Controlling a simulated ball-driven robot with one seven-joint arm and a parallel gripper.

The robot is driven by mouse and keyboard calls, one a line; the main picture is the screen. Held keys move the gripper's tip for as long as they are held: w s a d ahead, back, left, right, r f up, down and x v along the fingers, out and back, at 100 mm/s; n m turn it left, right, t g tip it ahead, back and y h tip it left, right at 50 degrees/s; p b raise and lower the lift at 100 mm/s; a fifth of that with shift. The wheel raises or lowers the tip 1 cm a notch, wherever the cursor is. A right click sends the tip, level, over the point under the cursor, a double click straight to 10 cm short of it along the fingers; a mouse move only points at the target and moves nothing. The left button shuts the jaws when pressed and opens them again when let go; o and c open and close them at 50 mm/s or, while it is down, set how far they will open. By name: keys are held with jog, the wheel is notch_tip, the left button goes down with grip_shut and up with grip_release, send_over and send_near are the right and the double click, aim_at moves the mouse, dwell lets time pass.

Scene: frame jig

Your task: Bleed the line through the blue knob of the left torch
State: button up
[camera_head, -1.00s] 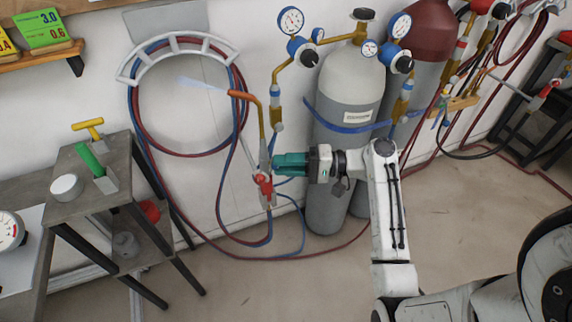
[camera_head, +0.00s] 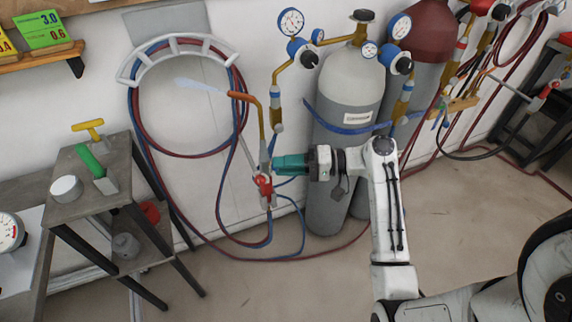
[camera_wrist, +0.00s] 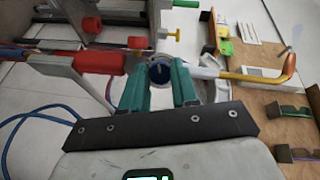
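The left torch has a red body (camera_head: 263,183), and its bent copper-coloured tip (camera_head: 243,96) gives off a pale plume to the left. In the wrist view the torch lies across the picture, red body (camera_wrist: 100,61) at left and copper tip (camera_wrist: 288,68) at right. The blue knob (camera_wrist: 160,72) sits between the teal fingertips of my gripper (camera_wrist: 160,82). The fingers appear shut on its two sides. In the head view my gripper (camera_head: 290,164) reaches the torch from the right and hides the knob.
Red and blue hoses (camera_head: 185,153) hang from a white wall holder and trail to the floor. A grey gas cylinder (camera_head: 345,100) with gauges stands behind my gripper. A small table (camera_head: 130,190) with tools stands at left.

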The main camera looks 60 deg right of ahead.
jog(key=o, duration=0.4)
jog(key=shift+s, duration=0.1)
jog(key=b+v, duration=0.1)
jog(key=v, duration=0.9)
jog(key=shift+s+d, duration=0.2)
jog(key=shift+s, duration=0.05)
jog(key=a+f+n+g+h, duration=0.2)
jog(key=a+f+g, duration=0.5)
jog(key=a+f, duration=0.5)
jog(key=s+a+f+n+g+h, duration=0.4)
jog(key=s+a+n+g+h, duration=0.2)
jog(key=s+a+h, duration=0.1)
jog(key=shift+s+a+f+n, duration=0.15)
jog(key=shift+s+a+n, duration=0.25)
jog(key=shift+s, duration=0.8)
